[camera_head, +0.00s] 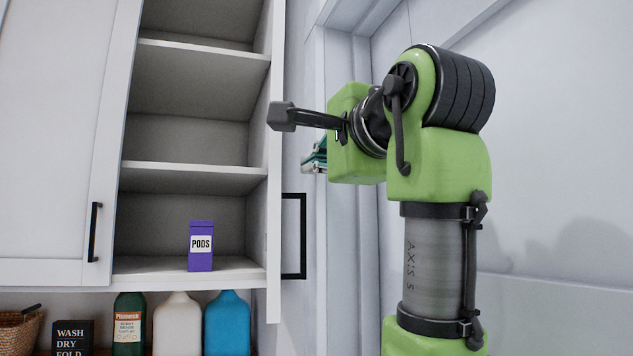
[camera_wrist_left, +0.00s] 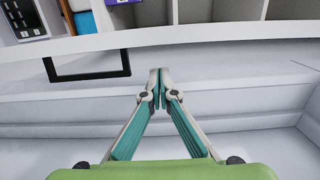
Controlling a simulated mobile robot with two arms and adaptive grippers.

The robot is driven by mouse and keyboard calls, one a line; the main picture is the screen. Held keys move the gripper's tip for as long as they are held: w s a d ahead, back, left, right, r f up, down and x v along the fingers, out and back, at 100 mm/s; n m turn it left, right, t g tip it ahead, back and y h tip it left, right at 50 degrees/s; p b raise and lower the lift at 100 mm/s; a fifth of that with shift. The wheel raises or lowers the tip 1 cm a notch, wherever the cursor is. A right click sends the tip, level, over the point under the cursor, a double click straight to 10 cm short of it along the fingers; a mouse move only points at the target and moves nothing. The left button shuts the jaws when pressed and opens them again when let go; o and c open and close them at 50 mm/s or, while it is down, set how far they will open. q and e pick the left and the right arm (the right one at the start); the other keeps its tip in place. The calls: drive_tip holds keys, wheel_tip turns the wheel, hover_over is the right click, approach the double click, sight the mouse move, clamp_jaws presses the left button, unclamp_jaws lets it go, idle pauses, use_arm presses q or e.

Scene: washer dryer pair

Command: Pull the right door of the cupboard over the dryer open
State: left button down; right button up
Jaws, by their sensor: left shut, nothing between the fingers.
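The right door (camera_head: 274,200) of the cupboard stands open, swung out and seen nearly edge-on in the head view. Its black bar handle (camera_head: 304,236) sticks out on the right side. In the left wrist view the door (camera_wrist_left: 200,37) shows as a white band, with the handle (camera_wrist_left: 90,77) at upper left. My left gripper (camera_head: 308,160) is just right of the door, above the handle and partly hidden by its green wrist. In the wrist view my left gripper (camera_wrist_left: 159,72) is shut, empty and apart from the handle. My right gripper is not in view.
The left cupboard door (camera_head: 50,130) is closed, with a black handle (camera_head: 95,232). A purple pods box (camera_head: 201,250) stands on the bottom shelf (camera_head: 150,270). Below are several bottles, including a blue one (camera_head: 227,325), and a basket (camera_head: 18,332). A wall and door frame (camera_head: 345,230) stand at the right.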

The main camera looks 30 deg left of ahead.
use_arm(q)
drive_tip(key=p+x, duration=0.5)
drive_tip(key=x, duration=0.4)
drive_tip(key=shift+a+r, duration=0.25)
drive_tip(key=shift+a, duration=0.15)
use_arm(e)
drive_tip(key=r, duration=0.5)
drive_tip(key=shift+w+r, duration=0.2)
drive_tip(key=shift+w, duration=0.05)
use_arm(q)
drive_tip(key=shift+w, duration=0.15)
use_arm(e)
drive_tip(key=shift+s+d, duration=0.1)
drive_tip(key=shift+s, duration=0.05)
